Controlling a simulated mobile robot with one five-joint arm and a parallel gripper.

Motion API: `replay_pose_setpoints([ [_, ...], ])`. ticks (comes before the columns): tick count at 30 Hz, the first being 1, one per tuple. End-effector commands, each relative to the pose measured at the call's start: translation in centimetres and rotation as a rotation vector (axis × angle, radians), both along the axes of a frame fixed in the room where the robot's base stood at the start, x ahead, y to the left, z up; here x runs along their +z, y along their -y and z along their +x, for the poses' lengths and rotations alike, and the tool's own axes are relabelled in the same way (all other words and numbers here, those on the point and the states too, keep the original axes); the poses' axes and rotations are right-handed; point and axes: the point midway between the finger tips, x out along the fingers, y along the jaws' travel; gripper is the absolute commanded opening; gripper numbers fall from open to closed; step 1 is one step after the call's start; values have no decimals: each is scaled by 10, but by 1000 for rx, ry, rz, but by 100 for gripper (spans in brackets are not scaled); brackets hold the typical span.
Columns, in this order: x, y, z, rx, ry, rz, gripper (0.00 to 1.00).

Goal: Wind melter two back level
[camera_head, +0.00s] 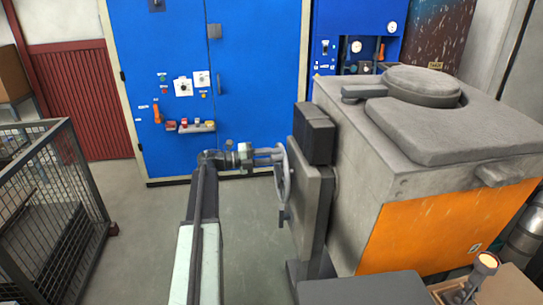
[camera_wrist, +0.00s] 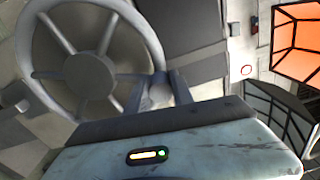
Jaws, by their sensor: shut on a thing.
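The melter (camera_head: 350,130) is a grey box with an orange front panel and a round lid, at the right in the head view. Its number cannot be read. A spoked handwheel (camera_head: 284,180) is on its left side, seen nearly edge-on. The handwheel (camera_wrist: 33,53) fills the upper left of the wrist view. My gripper (camera_head: 272,154) reaches the wheel from the left and is shut at its upper rim. In the wrist view my gripper (camera_wrist: 165,92) closes at the wheel's edge, apparently on its handle; the exact contact is partly hidden.
A wire mesh cage (camera_head: 60,200) stands at the left. A blue cabinet (camera_head: 260,80) with switches is behind, with open floor (camera_head: 250,225) before it. A lit lamp-like knob (camera_head: 487,261) is at the lower right. An orange gridded panel (camera_wrist: 298,42) shows in the wrist view.

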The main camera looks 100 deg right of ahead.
Motion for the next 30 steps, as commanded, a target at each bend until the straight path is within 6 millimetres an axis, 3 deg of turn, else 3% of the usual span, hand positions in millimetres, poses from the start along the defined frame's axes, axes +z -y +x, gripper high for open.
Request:
replay_pose_setpoints([
  [2,1,-1,-3,-5,-3,-1,0],
  [3,1,-1,-3,-5,-3,-1,36],
  [5,1,-1,-2,-4,-2,-1,50],
  [15,0,0,5,2,-1,-1,50],
  [24,0,-6,59,3,-2,-2,50],
  [30,0,-8,79,2,-2,-2,50],
])
